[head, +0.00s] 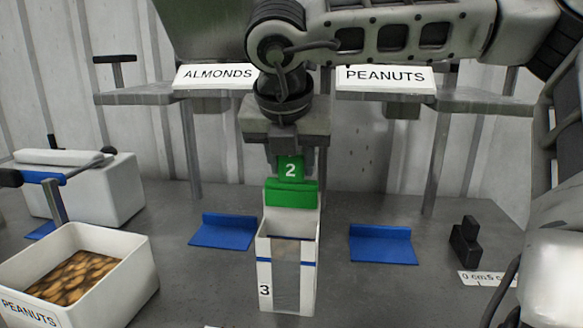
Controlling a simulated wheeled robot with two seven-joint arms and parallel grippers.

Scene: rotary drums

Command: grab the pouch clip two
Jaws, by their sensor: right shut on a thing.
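The green pouch clip marked 2 (291,192) is at the top back edge of a white pouch (287,262) marked 3 with a blue stripe and a grey window. My right gripper (291,158) points down from above and is shut on the clip's upper part. The fingers partly hide the clip's top. Whether the clip still touches the pouch's back wall cannot be told. My left gripper is not in view.
A white bin labelled PEANUTS (125,275) with brown contents stands at the front left. Blue brackets (222,232) (383,245) flank the pouch. A white box (110,190) is back left, a black block (466,243) right. Shelves labelled ALMONDS (215,77) and PEANUTS (386,79) are behind.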

